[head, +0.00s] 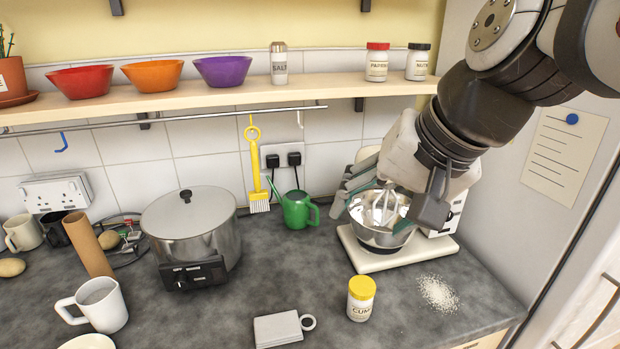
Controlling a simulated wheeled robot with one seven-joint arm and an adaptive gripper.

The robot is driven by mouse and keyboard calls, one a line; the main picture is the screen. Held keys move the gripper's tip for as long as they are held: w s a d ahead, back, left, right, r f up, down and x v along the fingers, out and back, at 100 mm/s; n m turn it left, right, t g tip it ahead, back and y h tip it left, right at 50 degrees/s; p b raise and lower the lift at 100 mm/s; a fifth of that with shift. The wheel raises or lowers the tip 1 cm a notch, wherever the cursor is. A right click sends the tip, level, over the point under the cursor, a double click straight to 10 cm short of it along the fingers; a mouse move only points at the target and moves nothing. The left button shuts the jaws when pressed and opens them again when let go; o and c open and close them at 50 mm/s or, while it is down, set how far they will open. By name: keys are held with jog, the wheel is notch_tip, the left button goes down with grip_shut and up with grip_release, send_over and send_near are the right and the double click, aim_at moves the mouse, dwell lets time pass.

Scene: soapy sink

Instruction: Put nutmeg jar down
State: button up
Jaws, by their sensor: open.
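The nutmeg jar (417,64), white with a black lid and a partly readable label, stands upright on the wooden shelf (220,98) at its right end. It is just right of the red-lidded paprika jar (377,64). My gripper (388,206) is below the shelf, in front of the mixer, pointing down. Its fingers are spread and I see nothing held between them. It is well apart from the nutmeg jar. My gripper and arm hide part of the mixer.
A mixer with a steel bowl (372,232) stands under my gripper. A yellow-lidded jar (361,299) and spilled white grains (438,293) are on the counter in front. A salt shaker (279,65) and several bowls share the shelf. A large pot (190,225) stands left.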

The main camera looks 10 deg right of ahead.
jog(key=s+d+f+n+h, duration=0.2)
jog(key=s+d+f+n, duration=0.1)
jog(key=s+n, duration=0.2)
jog(key=shift+s+f, duration=0.25)
jog(key=shift+s, duration=0.75)
